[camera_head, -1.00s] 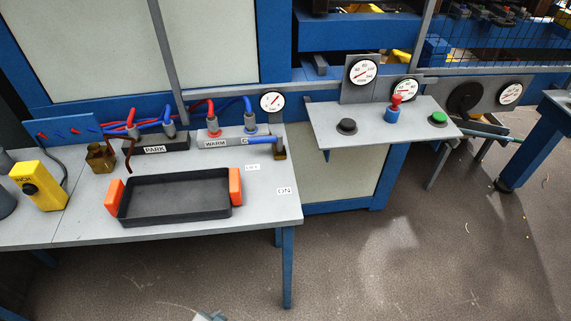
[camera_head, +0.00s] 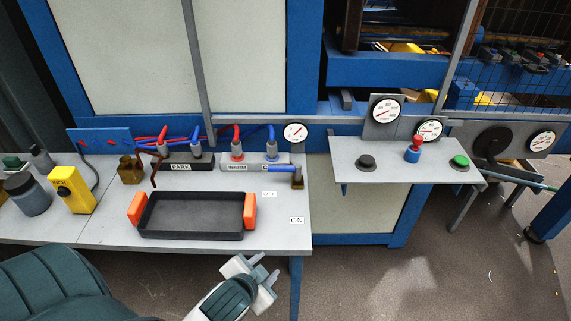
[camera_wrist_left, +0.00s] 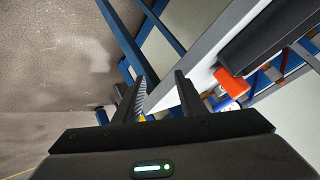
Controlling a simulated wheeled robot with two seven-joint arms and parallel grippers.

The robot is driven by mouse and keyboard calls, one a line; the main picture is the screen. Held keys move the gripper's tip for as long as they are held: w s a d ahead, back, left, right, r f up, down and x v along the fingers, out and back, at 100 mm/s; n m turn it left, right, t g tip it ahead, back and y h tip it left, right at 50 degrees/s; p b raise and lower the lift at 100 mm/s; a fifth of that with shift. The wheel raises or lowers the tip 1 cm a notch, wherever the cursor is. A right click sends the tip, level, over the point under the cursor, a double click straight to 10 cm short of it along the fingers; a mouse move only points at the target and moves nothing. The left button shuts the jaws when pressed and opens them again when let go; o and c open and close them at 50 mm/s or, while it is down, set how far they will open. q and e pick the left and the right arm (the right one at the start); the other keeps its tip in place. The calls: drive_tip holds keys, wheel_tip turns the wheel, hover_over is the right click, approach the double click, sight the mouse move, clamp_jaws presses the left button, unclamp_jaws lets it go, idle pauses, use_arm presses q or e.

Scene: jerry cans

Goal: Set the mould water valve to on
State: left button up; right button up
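The valve (camera_head: 297,179) has a brass body and a blue lever handle (camera_head: 277,167). It stands at the right end of the grey bench, and its handle points left. A white label that seems to read OFF (camera_head: 269,194) and an ON label (camera_head: 296,220) lie on the bench in front of it. My left gripper (camera_head: 265,268) is in front of the bench's front edge, below the ON label, apart from the valve. Its two fingers are apart and empty, as the left wrist view (camera_wrist_left: 158,97) also shows. My right gripper is in neither view.
A black tray (camera_head: 190,236) with orange handles lies on the bench, left of the labels. Hose blocks and a round gauge (camera_head: 294,132) are behind it. A grey shelf (camera_head: 400,172) with buttons stands to the right.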

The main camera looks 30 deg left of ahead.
use_arm(q)
drive_tip(key=w+r+m+t+h, duration=0.1)
drive_tip(key=w+r+m+t, duration=0.4)
drive_tip(key=w+r, duration=0.45)
drive_tip(key=w+r+m+t+h, duration=0.1)
drive_tip(key=w+r+m+t, duration=0.5)
drive_tip(key=r, duration=0.6)
drive_tip(key=w+d+r+m+g+h, duration=0.25)
drive_tip(key=d+r+m+h, duration=0.2)
drive_tip(key=m+h, duration=0.5)
drive_tip(key=w+d+r+m+g+h, duration=0.1)
drive_tip(key=d+r+m+g+h, duration=0.4)
drive_tip(key=m, duration=0.8)
drive_tip(key=w+a+f+m+g+y, duration=0.35)
drive_tip(key=a+f+m+g, duration=0.35)
drive_tip(key=m, duration=0.3)
drive_tip(key=s+a+g+y, duration=0.1)
drive_tip(key=a+y, duration=0.7)
drive_tip(key=a, duration=1.2)
drive_tip(key=shift+s+a+r+g, duration=0.35)
drive_tip(key=shift+s+r, duration=0.05)
drive_tip(key=shift+s, duration=0.1)
